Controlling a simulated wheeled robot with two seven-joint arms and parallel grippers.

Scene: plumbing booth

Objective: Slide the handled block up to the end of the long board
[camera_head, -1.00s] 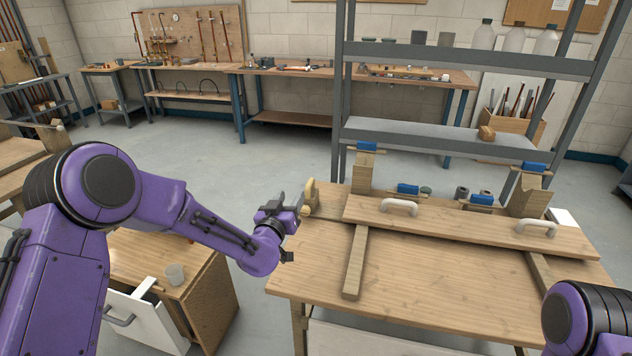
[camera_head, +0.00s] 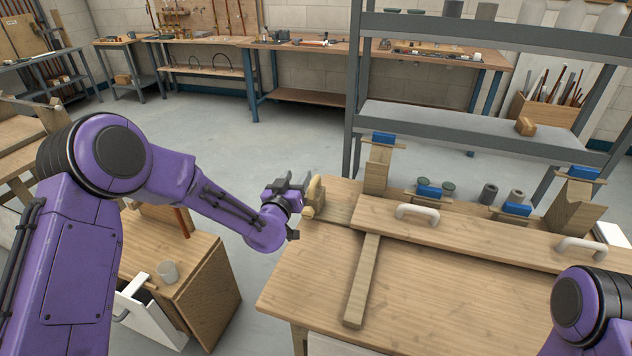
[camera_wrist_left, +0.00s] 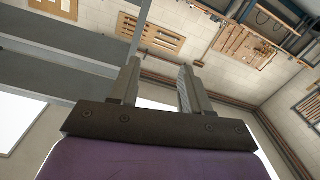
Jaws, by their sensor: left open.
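The handled block (camera_head: 308,212) is a small wooden piece with a rounded, pale wood handle (camera_head: 315,188). It sits at the far left corner of the workbench in the head view. The long board (camera_head: 470,233) lies along the back of the bench, to the right of the block, with two pale handles on top. My left gripper (camera_head: 294,184) is just left of the block's handle. Its fingers are apart in the left wrist view (camera_wrist_left: 158,88), with nothing between them. Whether it touches the block cannot be told. My right gripper is out of view.
A wooden strip (camera_head: 362,285) extends from under the long board across the workbench (camera_head: 430,310). Wooden supports with blue pads stand behind the board. A grey shelf rack (camera_head: 450,120) rises beyond.

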